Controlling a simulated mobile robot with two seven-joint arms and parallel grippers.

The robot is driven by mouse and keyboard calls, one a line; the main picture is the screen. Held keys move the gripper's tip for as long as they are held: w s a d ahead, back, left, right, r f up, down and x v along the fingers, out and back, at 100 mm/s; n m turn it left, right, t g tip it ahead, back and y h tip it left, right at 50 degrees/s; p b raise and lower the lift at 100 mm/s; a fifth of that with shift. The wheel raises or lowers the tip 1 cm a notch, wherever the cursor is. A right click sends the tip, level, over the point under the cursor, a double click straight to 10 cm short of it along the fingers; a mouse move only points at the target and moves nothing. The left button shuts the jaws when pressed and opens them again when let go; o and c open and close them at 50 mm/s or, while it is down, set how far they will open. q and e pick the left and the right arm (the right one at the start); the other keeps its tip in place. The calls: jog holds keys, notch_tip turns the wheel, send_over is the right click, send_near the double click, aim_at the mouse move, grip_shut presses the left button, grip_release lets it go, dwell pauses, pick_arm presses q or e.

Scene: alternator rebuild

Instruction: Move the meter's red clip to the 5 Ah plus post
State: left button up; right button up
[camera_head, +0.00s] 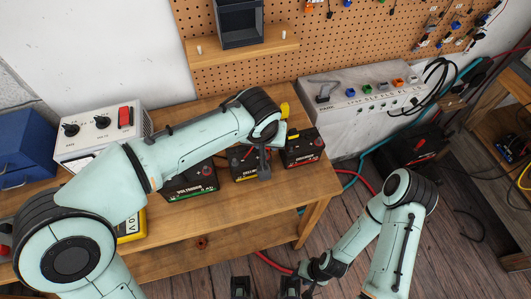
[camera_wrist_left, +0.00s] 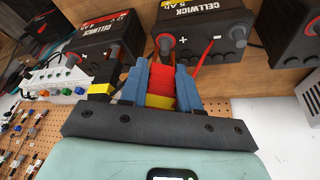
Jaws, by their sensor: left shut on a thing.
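The red clip (camera_wrist_left: 162,78), ribbed with a yellow part below it, is held between the blue fingers of my left gripper (camera_wrist_left: 162,85) in the left wrist view. Just beyond it is a black Cellwick battery (camera_wrist_left: 205,28) whose label reads "5 A", partly cut off. A plus mark shows beside its left post (camera_wrist_left: 165,42), which has a red ring. In the head view my left gripper (camera_head: 263,162) is over the middle battery (camera_head: 243,167). My right gripper (camera_head: 265,287) is open and empty, low in front of the table.
A yellow meter (camera_head: 131,223) is partly behind my left arm. Other batteries stand left (camera_head: 190,186) and right (camera_head: 303,151) on the wooden table (camera_head: 225,222). A grey box with knobs (camera_head: 98,130) is at back left. A red cable (camera_head: 272,262) lies on the floor.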

pick_arm(q)
jog(key=shift+f+b, duration=0.35)
jog(key=shift+f, duration=0.25)
pick_arm(e)
jog(key=shift+s+f, duration=0.25)
jog(key=shift+f, duration=0.25)
pick_arm(q)
jog(key=o, duration=1.1)
jog(key=shift+r, duration=0.15)
pick_arm(e)
jog(key=shift+r, duration=0.1)
pick_arm(q)
notch_tip(320, 180, up, 9)
jog(key=p, duration=0.5)
jog(key=shift+w+f, duration=0.1)
jog(key=shift+f, duration=0.3)
pick_arm(e)
jog(key=w+r, duration=0.4)
jog(key=r, duration=0.2)
jog(key=shift+s, duration=0.1)
